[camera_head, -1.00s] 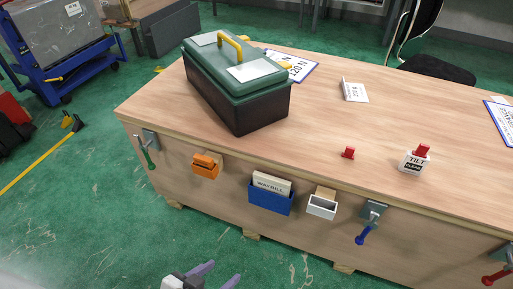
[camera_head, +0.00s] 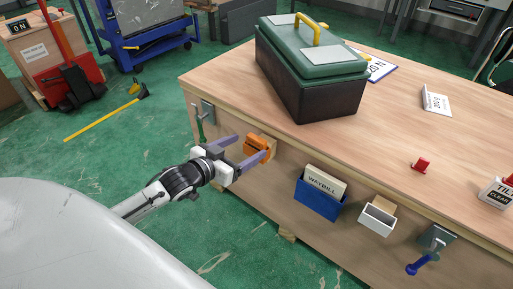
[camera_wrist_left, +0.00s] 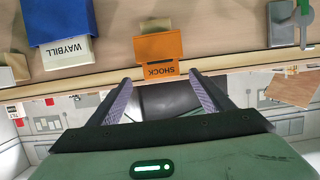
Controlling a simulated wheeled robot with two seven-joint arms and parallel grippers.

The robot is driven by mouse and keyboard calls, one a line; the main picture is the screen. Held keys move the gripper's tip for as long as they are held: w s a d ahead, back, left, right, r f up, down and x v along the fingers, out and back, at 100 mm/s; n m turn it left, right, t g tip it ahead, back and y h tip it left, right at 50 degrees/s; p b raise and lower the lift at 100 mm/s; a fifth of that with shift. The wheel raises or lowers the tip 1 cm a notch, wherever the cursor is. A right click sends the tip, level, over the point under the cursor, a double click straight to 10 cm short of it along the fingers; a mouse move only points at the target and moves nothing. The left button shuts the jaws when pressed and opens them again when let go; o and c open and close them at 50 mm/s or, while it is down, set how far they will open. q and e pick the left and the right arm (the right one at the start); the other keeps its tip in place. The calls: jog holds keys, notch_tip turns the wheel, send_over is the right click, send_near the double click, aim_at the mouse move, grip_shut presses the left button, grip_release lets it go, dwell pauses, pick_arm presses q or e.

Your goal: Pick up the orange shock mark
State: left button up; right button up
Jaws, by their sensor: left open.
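The orange shock mark (camera_head: 258,144) is on the front side of the wooden crate, near its left end. In the left wrist view the orange shock mark (camera_wrist_left: 159,47) shows the word SHOCK upside down, with a tan block behind it. My left gripper (camera_head: 252,148) is open, its two purple-grey fingers pointing at the mark, one on either side in the head view. In the left wrist view the open fingers (camera_wrist_left: 160,84) lie just short of the mark, with nothing between them. I cannot tell whether they touch it. My right gripper is not in view.
A blue waybill box (camera_head: 319,196), a white holder (camera_head: 377,218) and a blue-handled clamp (camera_head: 428,250) are on the crate's front. A green-handled clamp (camera_head: 202,122) is left of the mark. A green toolbox (camera_head: 312,75) stands on the crate top (camera_head: 395,125).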

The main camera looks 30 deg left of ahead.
aim_at(254, 141)
pick_arm(q)
jog(key=b+x, duration=0.1)
jog(key=x, duration=0.3)
jog(key=shift+w+a+r, duration=0.1)
jog(key=shift+w, duration=0.2)
jog(key=c, duration=1.1)
